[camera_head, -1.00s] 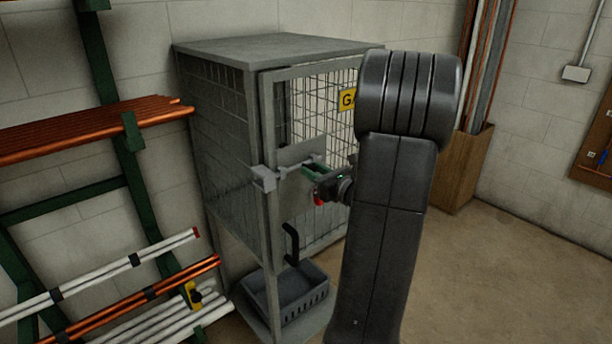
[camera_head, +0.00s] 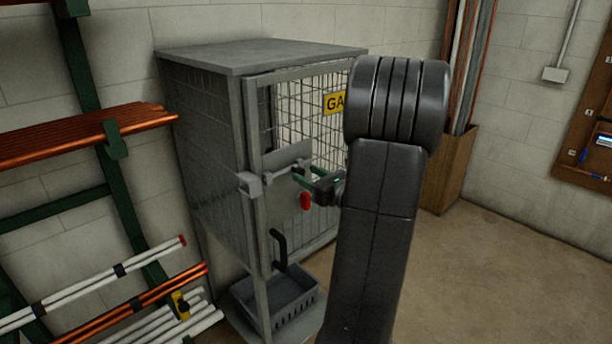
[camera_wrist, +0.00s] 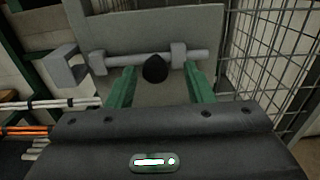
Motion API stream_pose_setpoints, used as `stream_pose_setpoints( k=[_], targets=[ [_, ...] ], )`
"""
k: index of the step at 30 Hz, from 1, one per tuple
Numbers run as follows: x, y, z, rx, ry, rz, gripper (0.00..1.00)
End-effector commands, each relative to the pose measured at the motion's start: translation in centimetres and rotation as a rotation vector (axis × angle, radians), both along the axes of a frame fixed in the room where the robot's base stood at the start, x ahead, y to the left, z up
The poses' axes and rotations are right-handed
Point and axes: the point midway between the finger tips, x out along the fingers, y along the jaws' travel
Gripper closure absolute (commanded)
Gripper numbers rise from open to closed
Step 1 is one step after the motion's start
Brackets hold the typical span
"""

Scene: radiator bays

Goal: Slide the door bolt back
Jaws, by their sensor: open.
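The door bolt (camera_wrist: 135,60) is a grey horizontal rod in brackets on a plate of the cage door (camera_head: 292,155). Its black knob (camera_wrist: 155,68) shows in the wrist view between my green fingers, with a gap on both sides. My gripper (camera_head: 303,178) is open in front of the bolt; it also fills the lower wrist view (camera_wrist: 158,78). A grey keeper (camera_head: 249,184) sits on the frame left of the bolt. In the head view my gripper hides the knob.
A black door handle (camera_head: 279,250) is below the bolt. A red piece (camera_head: 305,201) shows just under my gripper. A grey crate (camera_head: 290,310) sits at the cage's bottom. A pipe rack (camera_head: 118,145) stands left. The floor at right is clear.

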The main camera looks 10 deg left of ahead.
Motion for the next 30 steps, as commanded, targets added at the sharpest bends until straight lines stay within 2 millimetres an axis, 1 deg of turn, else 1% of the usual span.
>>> stream_pose_setpoints(
  k=[1,9,15,21,30],
  targets=[
    [-0.6,-0.9,-0.3,-0.001,0.0,-0.005,0.53],
    [-4.3,-5.6,-0.3,-0.001,0.0,-0.007,0.53],
    [-6.3,-8.2,-0.2,-0.001,0.0,-0.005,0.53],
    [-7.3,-9.4,-0.1,-0.001,0.002,-0.003,0.53],
    [-7.4,-9.6,-0.1,0.0,0.001,-0.002,0.53]
  ],
)
